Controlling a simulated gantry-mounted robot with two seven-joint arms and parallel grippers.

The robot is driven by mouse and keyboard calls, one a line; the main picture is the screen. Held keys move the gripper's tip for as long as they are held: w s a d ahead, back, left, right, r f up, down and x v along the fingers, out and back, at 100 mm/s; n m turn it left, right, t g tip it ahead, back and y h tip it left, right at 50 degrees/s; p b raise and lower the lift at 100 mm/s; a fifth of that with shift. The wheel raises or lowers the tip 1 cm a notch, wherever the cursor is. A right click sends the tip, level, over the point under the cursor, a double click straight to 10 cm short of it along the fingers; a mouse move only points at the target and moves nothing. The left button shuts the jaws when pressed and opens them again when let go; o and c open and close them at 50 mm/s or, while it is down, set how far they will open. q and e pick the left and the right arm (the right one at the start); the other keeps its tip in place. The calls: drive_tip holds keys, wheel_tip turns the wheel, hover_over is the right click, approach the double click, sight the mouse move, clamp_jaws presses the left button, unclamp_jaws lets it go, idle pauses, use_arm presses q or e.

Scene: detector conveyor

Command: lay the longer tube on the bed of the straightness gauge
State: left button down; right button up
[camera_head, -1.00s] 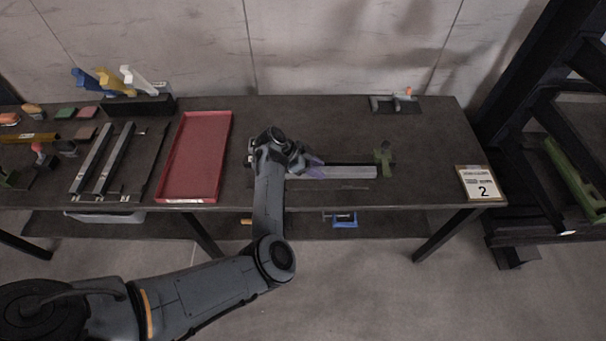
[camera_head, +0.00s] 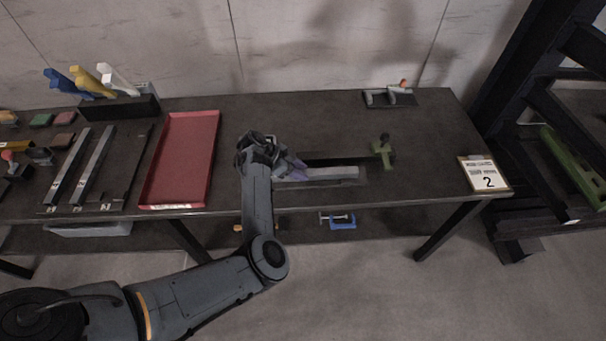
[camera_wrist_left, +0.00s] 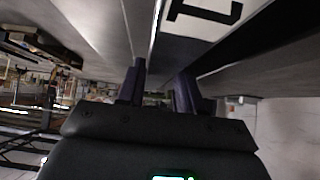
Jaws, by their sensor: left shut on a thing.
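My left gripper (camera_head: 292,168), with purple fingers, reaches from the left over the middle of the table. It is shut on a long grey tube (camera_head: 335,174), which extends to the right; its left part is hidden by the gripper. The straightness gauge's dark bed (camera_head: 340,160) shows just behind the tube, with a green fixture (camera_head: 382,148) at its right end. I cannot tell whether the tube touches the bed. The wrist view shows the two fingers (camera_wrist_left: 158,90) close together. My right gripper is not in view.
A red tray (camera_head: 146,190) lies left of the arm. Two long grey bars (camera_head: 66,170) lie on a dark board further left. A small clamp fixture (camera_head: 388,97) sits at the back right.

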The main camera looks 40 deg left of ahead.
use_arm(q)
drive_tip(key=shift+w+r, duration=0.1)
drive_tip(key=shift+f, duration=0.2)
drive_tip(key=c, duration=0.7)
unclamp_jaws()
drive_tip(key=shift+c, duration=0.2)
drive_tip(key=shift+r, duration=0.1)
